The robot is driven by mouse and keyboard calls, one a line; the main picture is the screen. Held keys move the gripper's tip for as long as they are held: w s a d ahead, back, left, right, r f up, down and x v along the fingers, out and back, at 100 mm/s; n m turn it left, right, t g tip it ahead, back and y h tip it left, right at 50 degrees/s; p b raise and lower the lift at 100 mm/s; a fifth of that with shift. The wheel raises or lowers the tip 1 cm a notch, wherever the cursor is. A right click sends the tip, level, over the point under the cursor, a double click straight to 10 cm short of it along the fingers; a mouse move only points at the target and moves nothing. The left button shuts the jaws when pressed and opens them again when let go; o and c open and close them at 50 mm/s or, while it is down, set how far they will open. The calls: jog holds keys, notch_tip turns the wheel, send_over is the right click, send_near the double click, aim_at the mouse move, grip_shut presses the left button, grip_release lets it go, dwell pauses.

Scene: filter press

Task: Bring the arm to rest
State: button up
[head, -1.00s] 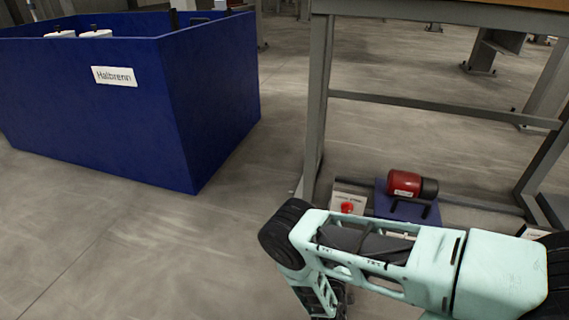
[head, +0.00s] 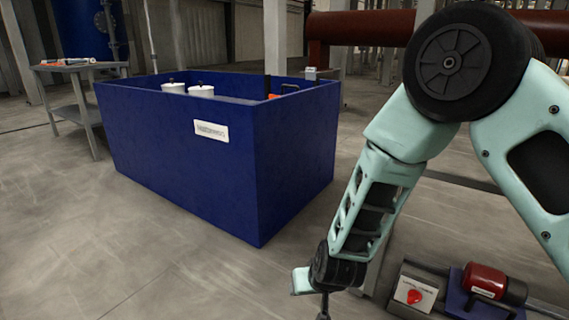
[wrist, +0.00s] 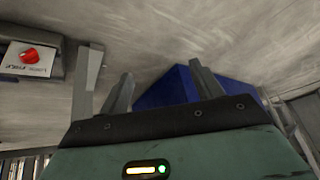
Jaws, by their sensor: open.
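My arm (head: 372,205) rises at the right of the head view and bends down from a high joint. My gripper (head: 323,308) hangs at the lower end of it, small and partly cut off by the bottom edge. In the wrist view my gripper (wrist: 163,82) has its two grey fingers spread apart, with nothing between them. It is in front of the blue bin and left of the red-button box, touching neither as far as I can tell.
The blue bin (head: 178,160) stands at centre left, with white lidded containers (head: 201,91) inside. A red motor (head: 484,281) and a red-button box (head: 414,294) sit low at right. A side table (head: 85,92) stands far left. The front-left floor is clear.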

jog(key=s+a+r+n+g+y+p, duration=0.1)
jog(key=s+r+n+g+y+p, duration=0.2)
jog(key=s+r, duration=1.15)
jog(key=s+d+r+n+g+h, duration=0.3)
jog(key=s+d+r+h, duration=0.1)
jog(key=s+d+r, duration=0.6)
notch_tip(320, 180, up, 38)
jog(key=s+p, duration=0.1)
jog(key=p, duration=3.7)
jog(key=shift+s+a+f+p, duration=0.2)
jog(key=shift+s+a+p, duration=0.1)
jog(key=shift+a, duration=0.15)
